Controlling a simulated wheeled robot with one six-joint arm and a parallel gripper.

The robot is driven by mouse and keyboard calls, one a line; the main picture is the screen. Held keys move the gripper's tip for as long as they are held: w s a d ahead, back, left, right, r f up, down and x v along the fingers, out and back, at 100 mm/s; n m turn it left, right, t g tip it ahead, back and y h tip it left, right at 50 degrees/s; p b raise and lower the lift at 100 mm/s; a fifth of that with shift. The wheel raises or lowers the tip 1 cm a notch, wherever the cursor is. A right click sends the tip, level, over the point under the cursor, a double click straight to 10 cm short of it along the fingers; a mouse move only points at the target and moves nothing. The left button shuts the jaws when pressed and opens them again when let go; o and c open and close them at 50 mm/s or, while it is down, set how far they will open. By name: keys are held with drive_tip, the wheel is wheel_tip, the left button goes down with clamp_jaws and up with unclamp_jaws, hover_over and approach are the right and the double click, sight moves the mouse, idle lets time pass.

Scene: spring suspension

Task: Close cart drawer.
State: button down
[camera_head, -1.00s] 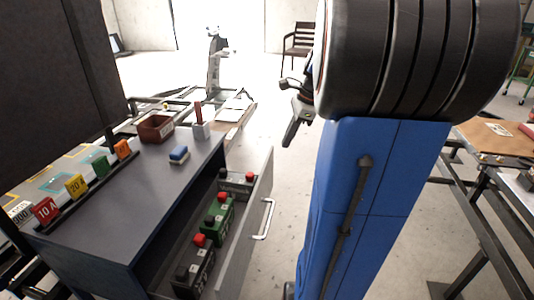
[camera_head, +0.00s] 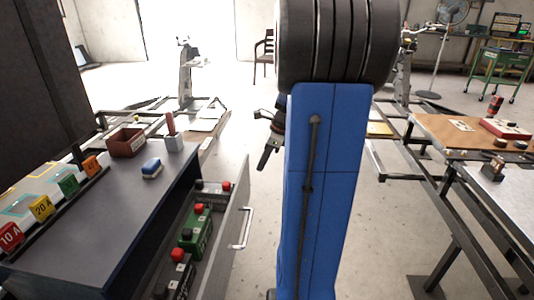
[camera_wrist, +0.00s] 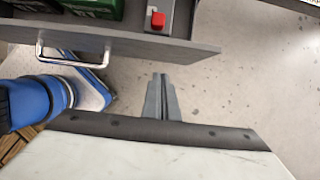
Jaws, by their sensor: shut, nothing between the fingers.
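The dark grey cart (camera_head: 100,220) stands at the left in the head view, with its drawer (camera_head: 228,225) pulled open toward the right. The drawer has a grey front with a silver handle (camera_head: 243,230) and holds several dark and green batteries (camera_head: 197,228) with red caps. My gripper (camera_head: 268,157) is shut and empty, beyond the drawer's far end and to its right. In the wrist view the shut fingers (camera_wrist: 162,92) point toward the drawer front (camera_wrist: 130,43), apart from it over the floor. The handle (camera_wrist: 75,58) shows to their left.
A workbench (camera_head: 465,135) stands at the right. Bare floor lies between it and the drawer.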

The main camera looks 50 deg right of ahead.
drive_tip(key=shift+w+a, duration=0.65)
drive_tip(key=shift+w, duration=0.15)
drive_tip(key=shift+w+a, duration=0.6)
drive_tip(key=shift+w, duration=0.2)
drive_tip(key=shift+w+a, duration=0.1)
drive_tip(key=w+a, duration=1)
drive_tip(key=w, duration=0.3)
drive_tip(key=shift+a, duration=0.15)
